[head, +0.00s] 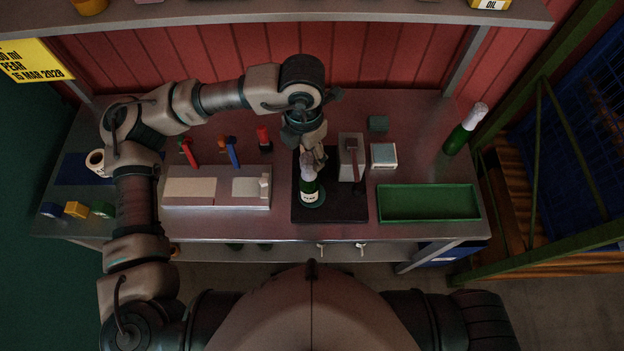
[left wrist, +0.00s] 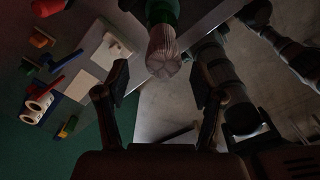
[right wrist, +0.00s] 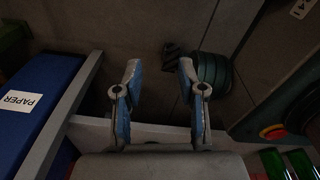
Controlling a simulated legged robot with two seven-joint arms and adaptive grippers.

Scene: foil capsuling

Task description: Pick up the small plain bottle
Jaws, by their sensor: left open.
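A green bottle (head: 309,188) with a white label and a pale top stands on the round pad of a black stand (head: 343,209) at the middle of the bench. My left gripper (head: 314,155) is above and close behind its top. In the left wrist view, the bottle's pale ribbed top (left wrist: 164,52) lies just beyond my open, empty fingers (left wrist: 160,84). A second green bottle (head: 459,138) with a whitish top stands at the bench's right end. I cannot tell which one is the small plain bottle. My right gripper (right wrist: 158,72) is open and empty above the floor.
A green tray (head: 428,218) lies right of the stand, with a pale box (head: 384,155) behind it. A grey upright block (head: 352,155) stands close to the gripper. A shelf (head: 300,13) overhangs the back.

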